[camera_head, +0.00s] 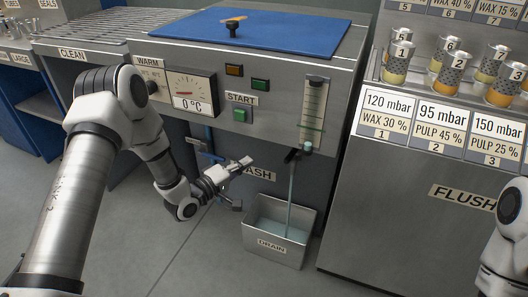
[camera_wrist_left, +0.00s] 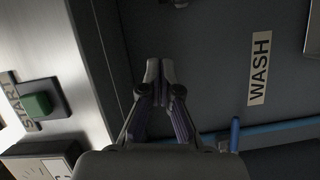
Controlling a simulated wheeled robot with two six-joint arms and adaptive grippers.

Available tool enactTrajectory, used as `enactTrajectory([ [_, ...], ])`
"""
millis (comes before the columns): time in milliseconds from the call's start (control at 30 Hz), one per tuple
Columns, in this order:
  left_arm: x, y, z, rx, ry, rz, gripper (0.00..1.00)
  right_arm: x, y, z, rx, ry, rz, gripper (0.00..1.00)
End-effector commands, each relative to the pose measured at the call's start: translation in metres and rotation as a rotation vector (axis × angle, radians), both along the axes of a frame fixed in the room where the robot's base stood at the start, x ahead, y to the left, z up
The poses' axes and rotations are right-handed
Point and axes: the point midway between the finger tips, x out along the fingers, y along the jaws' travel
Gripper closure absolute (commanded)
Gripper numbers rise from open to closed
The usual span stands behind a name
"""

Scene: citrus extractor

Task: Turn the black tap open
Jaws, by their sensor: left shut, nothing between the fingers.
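The black tap (camera_head: 293,155) sits on the front of the grey machine, below the upright sight gauge. A pale bluish column, a stream or a clear tube, runs down from it into the drain bin (camera_head: 260,250). My left gripper (camera_head: 247,161) is shut and empty, a short way left of the tap and apart from it, in front of the WASH label. In the left wrist view the left gripper (camera_wrist_left: 160,70) has its fingertips together before the dark panel, and the tap is not seen. My right gripper is out of view; only part of my right arm shows at the right edge.
The green START button (camera_head: 240,115) and the dial (camera_head: 187,88) are on the panel above my left gripper. The WASH label (camera_wrist_left: 259,68) and a blue pipe (camera_wrist_left: 270,132) show in the left wrist view. The FLUSH cabinet (camera_head: 420,200) stands right of the bin.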

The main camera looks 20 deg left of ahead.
Motion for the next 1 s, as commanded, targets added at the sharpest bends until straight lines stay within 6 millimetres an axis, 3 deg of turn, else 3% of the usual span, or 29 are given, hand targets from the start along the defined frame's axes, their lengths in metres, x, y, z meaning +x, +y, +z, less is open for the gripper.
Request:
enactTrajectory([
  [467, 0.090, -0.039, -0.009, 0.006, -0.004, -0.003, 1.00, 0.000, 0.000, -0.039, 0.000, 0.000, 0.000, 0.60],
  [700, 0.081, -0.072, -0.014, 0.004, 0.000, -0.001, 1.00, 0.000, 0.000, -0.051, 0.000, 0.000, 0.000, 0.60],
  [1000, 0.080, -0.075, -0.012, 0.003, -0.001, 0.002, 1.00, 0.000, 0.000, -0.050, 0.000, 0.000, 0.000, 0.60],
])
